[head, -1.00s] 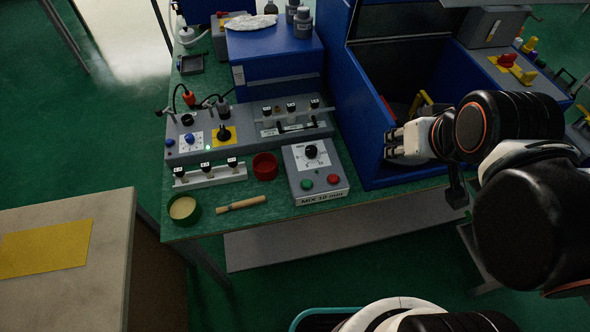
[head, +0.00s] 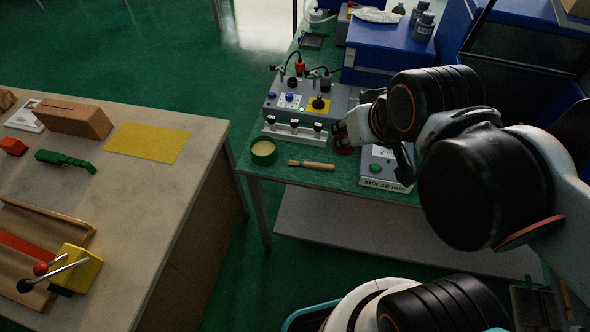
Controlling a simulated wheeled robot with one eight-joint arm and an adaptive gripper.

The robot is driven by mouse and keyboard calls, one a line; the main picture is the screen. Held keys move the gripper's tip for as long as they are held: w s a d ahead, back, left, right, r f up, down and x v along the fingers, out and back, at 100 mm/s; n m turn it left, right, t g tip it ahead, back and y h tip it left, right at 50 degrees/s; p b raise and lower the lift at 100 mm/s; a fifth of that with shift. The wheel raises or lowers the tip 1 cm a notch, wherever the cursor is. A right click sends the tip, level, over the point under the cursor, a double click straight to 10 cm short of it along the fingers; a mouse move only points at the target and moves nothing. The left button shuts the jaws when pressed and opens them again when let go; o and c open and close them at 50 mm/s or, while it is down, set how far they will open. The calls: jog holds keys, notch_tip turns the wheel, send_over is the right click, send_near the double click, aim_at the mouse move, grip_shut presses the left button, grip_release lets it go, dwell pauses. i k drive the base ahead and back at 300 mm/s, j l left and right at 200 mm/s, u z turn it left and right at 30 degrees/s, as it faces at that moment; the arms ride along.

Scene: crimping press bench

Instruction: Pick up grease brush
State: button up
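The grease brush (head: 312,165) lies flat on the green bench top near its front edge, with a pale wooden handle and a lighter end towards the left. A round green tin (head: 263,152) with yellowish contents stands just left of it. My gripper (head: 340,136) is above the bench, up and to the right of the brush, apart from it. It overlaps the red round dish (head: 343,149) in the picture. Its fingers are small and dark here, so their opening is unclear. The brush is fully visible.
A grey control box (head: 310,100) and a white rack (head: 294,131) stand behind the brush. The grey "MIX 10 min" box (head: 386,183) is to its right, partly hidden by my arm. A beige table (head: 185,205) with blocks and a yellow sheet (head: 148,142) is at left.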

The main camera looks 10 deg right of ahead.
aim_at(308, 165)
jog(key=l+u, duration=0.3)
jog(key=l, duration=0.2)
jog(key=l+u, duration=0.3)
jog(key=l, duration=0.2)
jog(key=k+l+u, duration=0.2)
jog(key=l+u, duration=0.15)
jog(key=l, duration=0.15)
